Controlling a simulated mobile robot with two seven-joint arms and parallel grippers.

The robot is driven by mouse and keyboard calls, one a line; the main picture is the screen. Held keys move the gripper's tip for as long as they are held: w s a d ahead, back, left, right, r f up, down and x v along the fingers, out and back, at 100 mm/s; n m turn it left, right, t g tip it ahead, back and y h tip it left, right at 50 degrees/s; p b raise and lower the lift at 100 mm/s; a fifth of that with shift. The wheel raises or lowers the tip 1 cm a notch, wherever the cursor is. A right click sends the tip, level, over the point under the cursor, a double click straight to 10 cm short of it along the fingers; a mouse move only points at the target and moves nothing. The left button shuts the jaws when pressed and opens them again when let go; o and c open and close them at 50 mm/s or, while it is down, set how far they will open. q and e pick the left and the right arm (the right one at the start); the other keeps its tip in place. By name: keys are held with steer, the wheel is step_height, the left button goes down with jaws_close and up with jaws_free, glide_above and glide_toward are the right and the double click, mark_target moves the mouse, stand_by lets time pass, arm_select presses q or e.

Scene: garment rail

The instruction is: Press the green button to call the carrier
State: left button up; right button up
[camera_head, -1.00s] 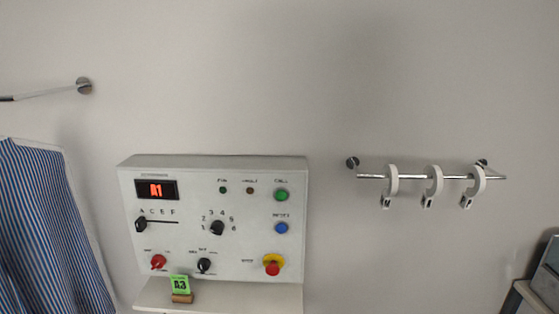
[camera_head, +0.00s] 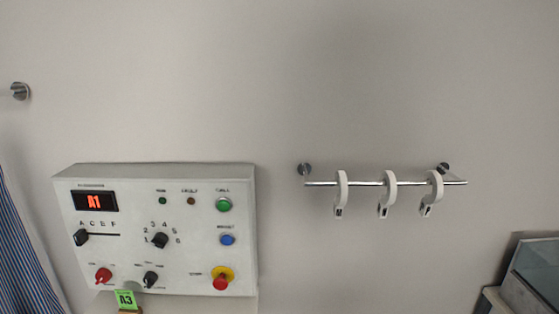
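The green button (camera_head: 224,204) is at the upper right of a white control panel (camera_head: 207,268) on the wall, in the left half of the head view. A blue button (camera_head: 227,240) is below it, and a red stop button on a yellow base (camera_head: 222,278) is lower still. Neither gripper is in view.
A short chrome rail (camera_head: 359,183) with three white hooks (camera_head: 388,193) is on the wall right of the panel. Striped blue cloth (camera_head: 22,255) hangs at the left edge. A dark-framed glassy object (camera_head: 536,272) stands at the lower right. The wall between is bare.

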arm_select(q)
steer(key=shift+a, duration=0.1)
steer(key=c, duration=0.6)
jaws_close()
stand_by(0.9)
